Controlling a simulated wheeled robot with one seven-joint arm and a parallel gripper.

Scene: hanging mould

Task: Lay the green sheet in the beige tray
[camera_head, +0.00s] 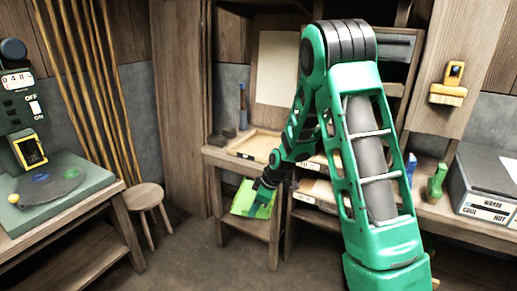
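The green sheet (243,197) is in front of the low shelf on the left side of the workbench, below bench-top height. It looks tilted. My gripper (262,196) is at the sheet's right part and overlaps it in the picture. The fingers are small and blend with the green, so I cannot tell whether they are closed on it. A shallow beige tray (240,153) with a small label on its front lies on the bench top, above and behind the gripper. My green arm hides part of the bench to the right of it.
More shallow labelled trays (303,197) sit right of my gripper, partly behind my arm. A stool (143,196) and a table with a green-topped device (60,185) stand left. A grey box (490,180) is at the right. The floor between is clear.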

